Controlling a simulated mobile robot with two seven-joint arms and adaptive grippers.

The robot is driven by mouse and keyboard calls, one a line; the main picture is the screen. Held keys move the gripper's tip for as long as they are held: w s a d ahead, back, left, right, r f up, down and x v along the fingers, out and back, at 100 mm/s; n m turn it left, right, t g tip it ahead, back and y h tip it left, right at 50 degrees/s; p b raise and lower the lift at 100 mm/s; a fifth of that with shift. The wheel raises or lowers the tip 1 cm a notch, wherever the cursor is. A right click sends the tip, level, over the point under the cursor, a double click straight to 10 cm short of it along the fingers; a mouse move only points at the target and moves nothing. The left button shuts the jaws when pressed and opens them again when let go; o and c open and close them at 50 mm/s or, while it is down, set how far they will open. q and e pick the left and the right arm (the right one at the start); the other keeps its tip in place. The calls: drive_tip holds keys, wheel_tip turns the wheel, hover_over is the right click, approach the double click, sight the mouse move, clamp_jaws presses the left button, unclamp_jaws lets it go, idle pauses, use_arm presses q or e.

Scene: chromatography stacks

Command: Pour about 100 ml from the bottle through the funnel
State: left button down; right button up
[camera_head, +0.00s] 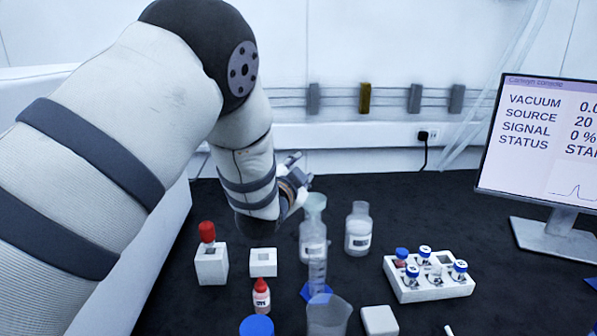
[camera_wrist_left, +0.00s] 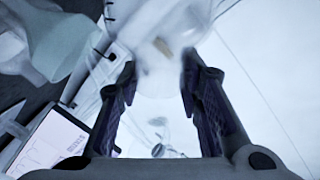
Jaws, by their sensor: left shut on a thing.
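My left gripper (camera_head: 298,182) is in the back middle of the head view, just left of and above the pale green funnel (camera_head: 315,203). In the left wrist view its fingers (camera_wrist_left: 158,95) are shut on a clear, whitish bottle (camera_wrist_left: 160,62), which is blurred there. In the head view the arm and gripper hide most of this bottle, so I cannot tell its tilt or whether liquid flows. The funnel sits in the mouth of a clear labelled bottle (camera_head: 312,246) and also shows in the left wrist view (camera_wrist_left: 65,38). My right gripper is not in view.
Another clear labelled bottle (camera_head: 358,230) stands right of the funnel. A measuring cylinder (camera_head: 317,272) and a beaker (camera_head: 328,316) stand in front. A white vial rack (camera_head: 430,288) is at right, near the monitor (camera_head: 541,140). A red-capped item in a white holder (camera_head: 211,266) stands left.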

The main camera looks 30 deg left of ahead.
use_arm(q)
drive_tip(key=shift+d+f+m, duration=0.15)
drive_tip(key=shift+f+m, duration=0.15)
drive_tip(key=shift+m, duration=0.2)
drive_tip(key=shift+d+f+m, duration=0.15)
drive_tip(key=shift+f+m, duration=0.2)
drive_tip(key=shift+m, duration=0.15)
drive_tip(key=shift+w+d+r+m, duration=0.1)
drive_tip(key=shift+m, duration=0.4)
drive_tip(key=shift+y, duration=0.3)
